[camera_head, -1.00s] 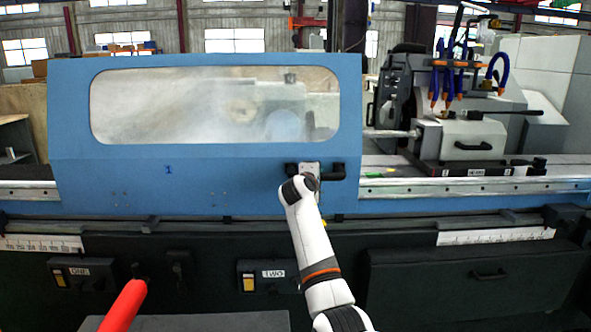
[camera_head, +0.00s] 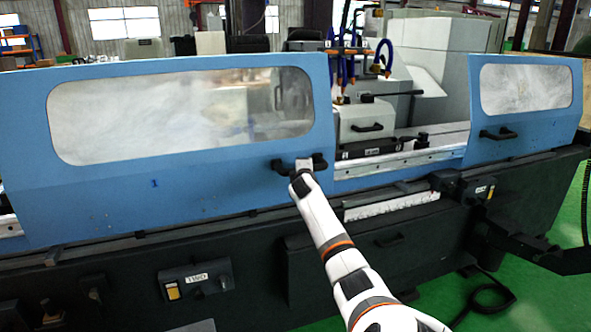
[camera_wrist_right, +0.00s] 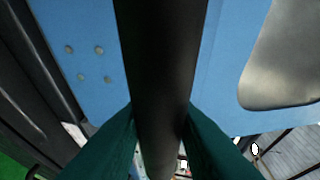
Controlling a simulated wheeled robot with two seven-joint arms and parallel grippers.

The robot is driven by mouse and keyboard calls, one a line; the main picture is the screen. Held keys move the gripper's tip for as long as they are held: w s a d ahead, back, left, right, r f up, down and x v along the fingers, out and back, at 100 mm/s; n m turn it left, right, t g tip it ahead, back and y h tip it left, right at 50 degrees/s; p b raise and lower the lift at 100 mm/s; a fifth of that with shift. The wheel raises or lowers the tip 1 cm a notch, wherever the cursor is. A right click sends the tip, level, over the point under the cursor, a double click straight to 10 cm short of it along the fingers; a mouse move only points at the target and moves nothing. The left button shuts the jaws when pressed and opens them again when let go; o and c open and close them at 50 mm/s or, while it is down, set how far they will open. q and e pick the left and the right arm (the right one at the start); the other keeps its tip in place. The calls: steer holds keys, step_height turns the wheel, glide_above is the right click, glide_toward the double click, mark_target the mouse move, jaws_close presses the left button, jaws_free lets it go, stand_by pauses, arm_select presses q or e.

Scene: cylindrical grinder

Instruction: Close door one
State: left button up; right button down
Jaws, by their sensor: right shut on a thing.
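Door one (camera_head: 150,215) is the large blue sliding door with a "1" on its front and a clouded window. It stands at the left of the head view, with an open gap between its right edge and the blue door at the right. Its black handle (camera_head: 284,169) is near its right edge. My right gripper (camera_head: 304,166) is at this handle. In the right wrist view, its two green fingers (camera_wrist_right: 160,140) are shut on either side of the black handle bar (camera_wrist_right: 155,70). My left gripper is not in view.
A second blue door (camera_head: 530,125) with a window and handle stands at the right. Between the doors are a grey machine head (camera_head: 365,125) with blue hoses and a rail (camera_head: 390,158). A black control arm (camera_head: 530,250) juts out at lower right.

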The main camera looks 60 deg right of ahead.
steer(key=shift+r, duration=0.1)
steer(key=c, duration=1.6)
jaws_free()
steer(key=o, duration=0.4)
steer(key=shift+s+d, duration=0.15)
steer(key=shift+d, duration=0.1)
steer(key=shift+a, duration=0.1)
steer(key=shift+s+a, duration=0.15)
steer(key=shift+a, duration=0.3)
steer(key=v, duration=1.1)
steer(key=shift+b, duration=0.45)
steer(key=shift+s+d, duration=0.1)
